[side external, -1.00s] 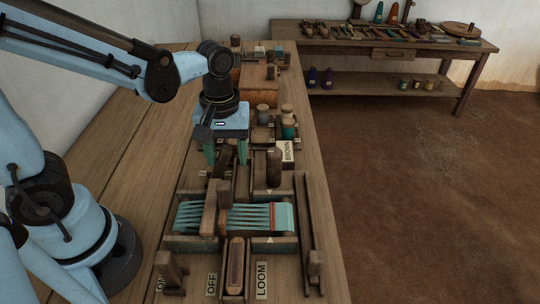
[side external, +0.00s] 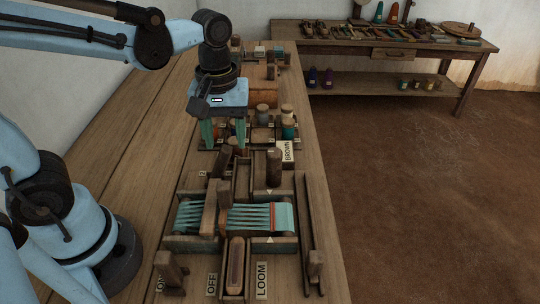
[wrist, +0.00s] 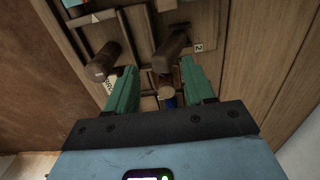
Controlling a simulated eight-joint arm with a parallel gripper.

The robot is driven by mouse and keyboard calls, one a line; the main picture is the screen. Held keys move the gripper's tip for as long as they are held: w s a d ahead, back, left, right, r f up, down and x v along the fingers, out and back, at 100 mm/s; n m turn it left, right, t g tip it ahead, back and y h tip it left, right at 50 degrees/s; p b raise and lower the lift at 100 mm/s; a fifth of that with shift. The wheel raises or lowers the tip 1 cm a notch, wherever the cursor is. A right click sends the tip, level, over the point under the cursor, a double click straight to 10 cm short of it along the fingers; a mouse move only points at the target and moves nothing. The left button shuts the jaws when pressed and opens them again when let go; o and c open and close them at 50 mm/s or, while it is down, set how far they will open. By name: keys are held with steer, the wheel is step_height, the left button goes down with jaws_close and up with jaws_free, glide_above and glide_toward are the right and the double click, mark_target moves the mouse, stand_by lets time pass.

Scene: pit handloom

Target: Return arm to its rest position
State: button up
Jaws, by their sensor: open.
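My gripper (side external: 225,132) is open, its two green fingers pointing down above the far part of the loom bench. In the side external view it hangs beyond the loom (side external: 235,215), over the row with the thread spools. In the wrist view my gripper (wrist: 162,90) has its fingers apart, with a spool-like piece visible between and below them. I cannot see anything held.
Dark wooden posts stand on the loom; one post (side external: 273,168) is right of my gripper. Spools (side external: 287,122) stand beside the BROWN label (side external: 287,151). A side table (side external: 390,45) with tools stands at the back right. The bench's left part (side external: 120,130) is clear.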

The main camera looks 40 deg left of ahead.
steer(key=shift+r, duration=0.95)
steer(key=m+t, duration=0.1)
steer(key=a+m+t, duration=0.1)
steer(key=m+t, duration=0.1)
steer(key=m, duration=0.1)
steer(key=shift+s+a+f, duration=0.15)
steer(key=shift+s+a, duration=0.1)
steer(key=shift+a, duration=0.15)
steer(key=shift+w+a+m+t, duration=0.1)
steer(key=shift+a+m+t, duration=0.2)
steer(key=shift+m+t, duration=0.5)
steer(key=shift+a+m+t, duration=0.25)
steer(key=shift+m+t, duration=0.35)
steer(key=shift+m, duration=0.25)
steer(key=shift+w+a+m+t, duration=0.1)
steer(key=shift+a+m+t, duration=0.2)
steer(key=shift+m+t, duration=0.5)
